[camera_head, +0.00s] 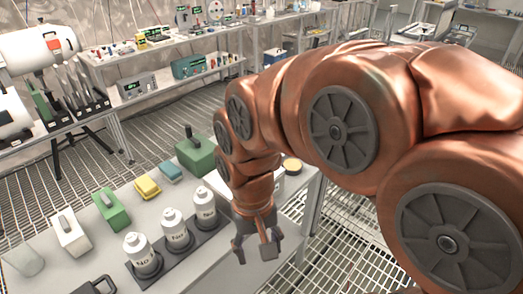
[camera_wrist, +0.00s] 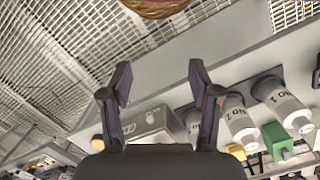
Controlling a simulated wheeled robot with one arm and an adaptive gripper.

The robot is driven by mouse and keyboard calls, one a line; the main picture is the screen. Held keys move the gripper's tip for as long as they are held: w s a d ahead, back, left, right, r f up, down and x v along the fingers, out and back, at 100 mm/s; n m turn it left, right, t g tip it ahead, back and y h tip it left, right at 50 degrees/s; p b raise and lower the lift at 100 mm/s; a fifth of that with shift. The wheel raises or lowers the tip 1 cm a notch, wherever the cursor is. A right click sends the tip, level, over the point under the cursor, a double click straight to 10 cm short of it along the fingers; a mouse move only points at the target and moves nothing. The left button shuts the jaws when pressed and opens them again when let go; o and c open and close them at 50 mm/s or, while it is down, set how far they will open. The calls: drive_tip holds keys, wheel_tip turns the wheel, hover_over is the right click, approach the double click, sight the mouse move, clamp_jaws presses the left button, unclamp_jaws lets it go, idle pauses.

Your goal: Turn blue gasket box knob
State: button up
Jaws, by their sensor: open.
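My gripper (camera_head: 257,250) is open and empty, pointing down over the right part of the near table. In the wrist view its two fingers (camera_wrist: 160,88) are spread apart. Between and beyond them stands a grey box (camera_wrist: 150,126) with lettering and a small knob-like part on top; no contact shows. A small blue block (camera_head: 170,172) lies on the near table, left of the gripper, with no clear knob. A teal-blue box (camera_head: 195,66) stands on the back shelf, far from the gripper. I cannot tell which of these is the gasket box.
White numbered bottles (camera_head: 173,230) stand in a dark tray left of my gripper. Green handled boxes (camera_head: 112,210), a white handled box (camera_head: 70,234) and a yellow block (camera_head: 147,187) share the near table (camera_head: 200,265). Grated floor (camera_head: 345,225) lies open to the right.

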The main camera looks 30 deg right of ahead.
drive_tip(key=w+d+r+m+t+p, duration=0.1)
drive_tip(key=w+d+r+m+p, duration=0.1)
drive_tip(key=w+d+m, duration=0.45)
drive_tip(key=w+d+r+m+p, duration=0.2)
drive_tip(key=w+r+m+p, duration=0.15)
drive_tip(key=w, duration=0.55)
drive_tip(key=w+d+m, duration=0.2)
drive_tip(key=w+d, duration=0.1)
drive_tip(key=w+d+f+m+p, duration=0.1)
drive_tip(key=w+d+m, duration=0.2)
drive_tip(key=w+d+m+p, duration=0.1)
drive_tip(key=w+d+m, duration=0.1)
drive_tip(key=d+m, duration=0.1)
drive_tip(key=shift+w+d+f+t, duration=0.15)
drive_tip(key=shift+w+d+t, duration=0.2)
drive_tip(key=shift+d, duration=0.2)
drive_tip(key=shift+w+d+f+m+p, duration=0.15)
drive_tip(key=shift+w+d+m+p, duration=0.15)
drive_tip(key=shift+d+m, duration=0.2)
drive_tip(key=shift+f+p, duration=1.4)
drive_tip(key=shift+f, duration=2.4)
drive_tip(key=c, duration=1.2)
